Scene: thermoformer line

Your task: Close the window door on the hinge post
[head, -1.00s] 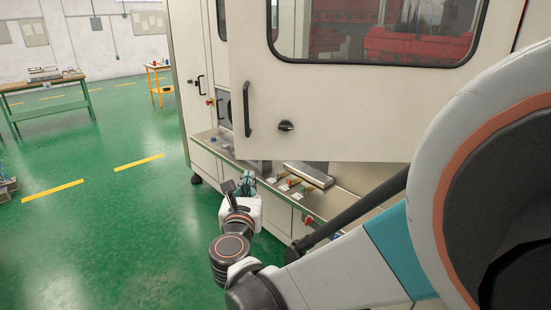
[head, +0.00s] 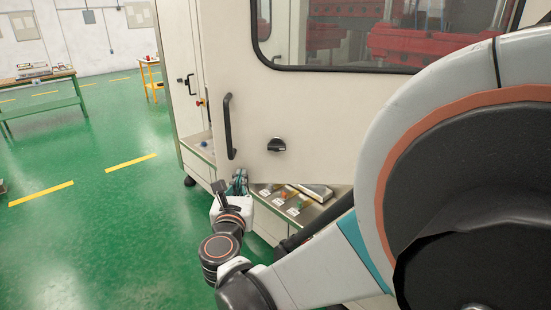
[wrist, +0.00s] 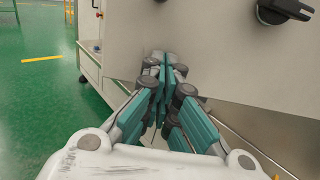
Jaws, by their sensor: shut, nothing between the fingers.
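The window door (head: 330,115) is a large cream panel with a dark-framed window (head: 345,35). It has a black bar handle (head: 228,126) near its left edge and a black knob (head: 276,145). The door stands out from the machine front, over the ledge, so it is open. The hinge post cannot be made out. My gripper (head: 240,178) is shut and empty at the door's lower left. In the wrist view my gripper (wrist: 165,62) points at the door face (wrist: 215,50), below and left of the knob (wrist: 286,10). Contact cannot be told.
A metal ledge (head: 305,208) with coloured controls runs below the door. The machine's cream side panel (head: 182,60) stands to the left. Green floor (head: 110,215) is open at left. A green-legged bench (head: 40,100) and an orange stand (head: 150,78) are farther back.

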